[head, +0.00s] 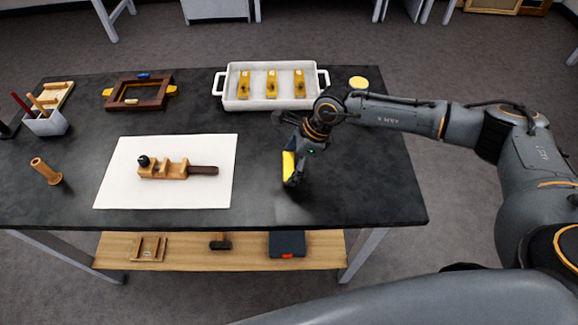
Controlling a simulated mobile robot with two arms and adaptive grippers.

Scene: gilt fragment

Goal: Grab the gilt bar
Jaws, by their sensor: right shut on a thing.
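My right gripper (291,176) points down over the right part of the dark table and is shut on a yellow gilt bar (289,164). The bar stands roughly upright in the jaws, and the fingers hide part of it. I cannot tell whether its lower end touches the table. Three more gold-coloured bars (271,84) lie side by side in a white two-handled tray (243,104) at the back of the table. My left gripper is not in view.
A wooden clamp-like tool (176,168) lies on a white sheet (122,190) left of the gripper. A dark wooden frame (128,104), a cup of sticks (48,125) and a wooden cylinder (46,172) stand farther left. The table's front right is clear.

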